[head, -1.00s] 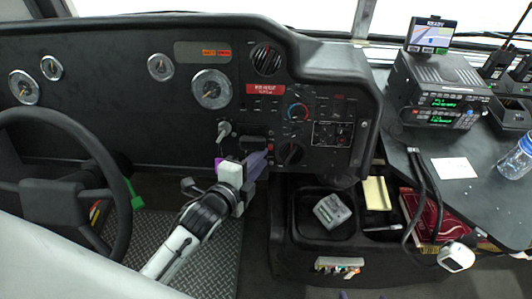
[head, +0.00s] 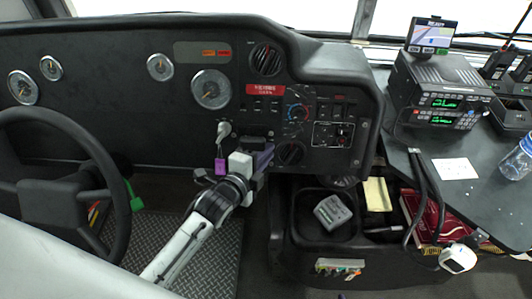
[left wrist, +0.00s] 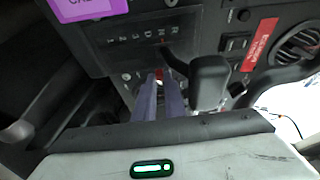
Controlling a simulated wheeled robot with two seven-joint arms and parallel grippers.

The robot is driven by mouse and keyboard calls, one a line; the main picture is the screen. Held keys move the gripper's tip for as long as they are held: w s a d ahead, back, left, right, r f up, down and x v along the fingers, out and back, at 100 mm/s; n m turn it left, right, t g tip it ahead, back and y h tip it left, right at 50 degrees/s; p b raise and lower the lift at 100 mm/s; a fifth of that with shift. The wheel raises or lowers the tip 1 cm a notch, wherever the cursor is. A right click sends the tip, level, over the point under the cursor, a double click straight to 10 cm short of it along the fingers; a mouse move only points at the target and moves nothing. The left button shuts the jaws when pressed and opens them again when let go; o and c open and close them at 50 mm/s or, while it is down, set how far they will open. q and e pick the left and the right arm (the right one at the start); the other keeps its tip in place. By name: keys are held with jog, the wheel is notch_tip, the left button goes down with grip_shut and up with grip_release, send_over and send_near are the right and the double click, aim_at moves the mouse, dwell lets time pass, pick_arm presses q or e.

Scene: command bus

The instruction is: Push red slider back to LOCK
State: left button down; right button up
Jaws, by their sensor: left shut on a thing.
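My left gripper (head: 266,152) reaches the dashboard panel below the round gauge, just right of the ignition key. Its two purple fingers are close together. In the left wrist view the fingers (left wrist: 159,85) point at the panel, and a small red piece, the red slider (left wrist: 159,73), shows between their tips. The fingers hide most of it, and its LOCK mark cannot be read. A small purple sliver at the head view's bottom edge may be my right gripper; its jaws cannot be made out.
A black lever knob (left wrist: 210,82) stands close right of the fingers in the wrist view. The key's purple tag (head: 221,167) hangs left of the gripper. The steering wheel (head: 60,190) is at left. A console tray (head: 300,232) lies below right.

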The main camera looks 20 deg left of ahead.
pick_arm(q)
jog(key=shift+s+d+f, duration=0.1)
jog(key=shift+s+f, duration=0.15)
jog(key=shift+f, duration=0.35)
jog(key=shift+s+d+f, duration=0.1)
jog(key=shift+s+f, duration=0.1)
jog(key=shift+f, duration=0.4)
jog(key=c, duration=2.1)
grip_release()
jog(key=v, duration=1)
jog(key=shift+s+a+r+p, duration=0.1)
jog(key=shift+s+r+p, duration=0.05)
jog(key=shift+p, duration=0.15)
jog(key=s+f+n+g, duration=0.2)
jog(key=s+f+n, duration=0.2)
jog(key=s+n, duration=0.1)
jog(key=s+d+f+n+g, duration=0.1)
jog(key=s+f+n, duration=0.4)
jog(key=s+d+f+n+g, duration=0.1)
jog(key=s+f+n+g, duration=0.1)
jog(key=s+f+n, duration=0.2)
jog(key=shift+s+d+f+n+g+h, duration=0.1)
jog(key=shift+s+f+n+g+h, duration=0.35)
jog(key=shift+n, duration=0.55)
